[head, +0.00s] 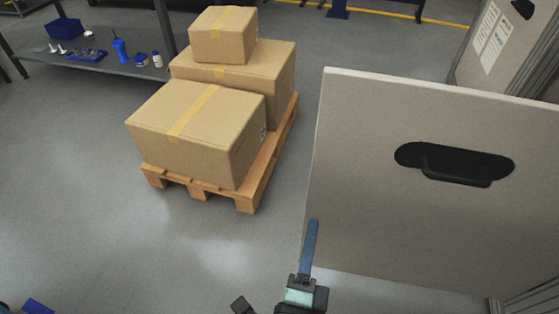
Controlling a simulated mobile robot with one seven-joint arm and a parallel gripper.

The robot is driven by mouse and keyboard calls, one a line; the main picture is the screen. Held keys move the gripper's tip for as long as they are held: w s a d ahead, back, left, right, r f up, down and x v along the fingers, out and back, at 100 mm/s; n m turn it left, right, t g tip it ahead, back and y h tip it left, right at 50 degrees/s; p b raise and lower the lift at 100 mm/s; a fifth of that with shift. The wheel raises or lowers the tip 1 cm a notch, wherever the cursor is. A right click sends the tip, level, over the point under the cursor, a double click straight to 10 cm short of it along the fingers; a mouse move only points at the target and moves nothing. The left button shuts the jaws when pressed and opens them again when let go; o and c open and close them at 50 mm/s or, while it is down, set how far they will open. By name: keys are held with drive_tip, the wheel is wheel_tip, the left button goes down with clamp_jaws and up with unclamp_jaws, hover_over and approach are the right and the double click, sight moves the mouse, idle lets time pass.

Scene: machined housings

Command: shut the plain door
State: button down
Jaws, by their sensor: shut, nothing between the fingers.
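The plain door (420,230) is a large beige panel that fills the right half of the head view. It stands open, swung out from the housing on the right. It has a black recessed handle (455,164) in its upper part. My gripper (313,224) is at the bottom middle, its blue fingers shut with nothing between them. Its fingertips overlap the door's lower left edge in the picture. I cannot tell whether they touch the door.
Another beige panel with papers (492,38) stands at the upper right. Cardboard boxes (195,125) are stacked on a wooden pallet (262,178) left of the door. A dark bench (105,66) with blue items is at the upper left. The grey floor at lower left is mostly clear.

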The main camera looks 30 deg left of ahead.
sight(321, 167)
drive_tip(key=x, duration=0.4)
drive_tip(key=f+x, duration=0.1)
drive_tip(key=x, duration=0.4)
drive_tip(key=p+x, duration=0.1)
drive_tip(key=x, duration=0.3)
drive_tip(key=shift+w+a+f, duration=0.15)
drive_tip(key=shift+a+f, duration=0.15)
